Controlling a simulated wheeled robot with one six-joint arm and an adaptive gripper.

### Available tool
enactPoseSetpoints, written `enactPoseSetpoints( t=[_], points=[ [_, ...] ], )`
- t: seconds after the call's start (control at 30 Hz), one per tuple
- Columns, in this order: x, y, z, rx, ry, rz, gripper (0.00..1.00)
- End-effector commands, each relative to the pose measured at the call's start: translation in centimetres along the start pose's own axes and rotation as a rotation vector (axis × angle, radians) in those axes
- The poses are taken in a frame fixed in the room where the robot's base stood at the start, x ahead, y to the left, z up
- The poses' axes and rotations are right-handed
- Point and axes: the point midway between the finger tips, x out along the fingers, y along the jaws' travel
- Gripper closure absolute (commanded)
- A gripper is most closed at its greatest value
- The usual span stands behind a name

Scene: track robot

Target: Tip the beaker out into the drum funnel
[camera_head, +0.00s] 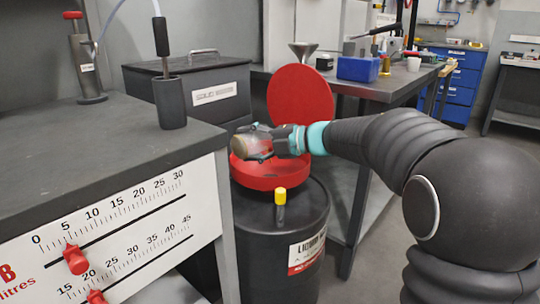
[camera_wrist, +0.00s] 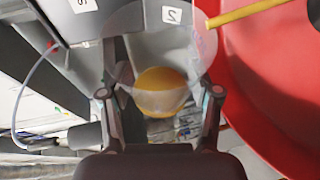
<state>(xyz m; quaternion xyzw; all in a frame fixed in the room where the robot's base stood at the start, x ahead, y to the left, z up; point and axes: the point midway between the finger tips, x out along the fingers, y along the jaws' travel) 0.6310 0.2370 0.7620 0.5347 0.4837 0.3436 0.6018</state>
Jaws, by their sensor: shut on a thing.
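My gripper (camera_head: 262,144) is shut on a clear beaker (camera_head: 244,146), just above the red drum funnel (camera_head: 268,180). In the wrist view the beaker (camera_wrist: 128,75) is see-through, with yellow contents (camera_wrist: 163,92) between the two fingers (camera_wrist: 160,98). How far the beaker is tilted is hard to tell. The funnel's round red lid (camera_head: 300,104) stands open behind it. The funnel sits on a black drum (camera_head: 275,240) with a white and red label. In the wrist view the funnel (camera_wrist: 275,65) fills the right side.
A yellow-capped gauge (camera_head: 280,198) stands on the drum top, in front of the funnel. A grey bench (camera_head: 60,140) with a dark cylinder and handle (camera_head: 170,100) is at left. A black labelled bin (camera_head: 205,95) stands behind. Another bench (camera_head: 390,88) is at the back right.

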Motion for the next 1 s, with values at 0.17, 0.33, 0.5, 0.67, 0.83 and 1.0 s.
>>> enactPoseSetpoints(
  t=[0.17,0.33,0.5,0.67,0.83,1.0],
  points=[
    [-0.1,0.2,0.1,0.019,0.005,0.009,0.79],
    [-0.1,0.3,0.1,0.037,0.01,0.017,0.79],
    [-0.2,0.4,0.2,0.056,0.013,0.026,0.79],
    [-0.3,0.7,0.3,0.092,0.022,0.043,0.79],
    [-0.4,0.8,0.4,0.132,0.032,0.064,0.79],
    [0.2,-0.8,-0.1,-0.018,-0.003,-0.006,0.79]
  ],
)
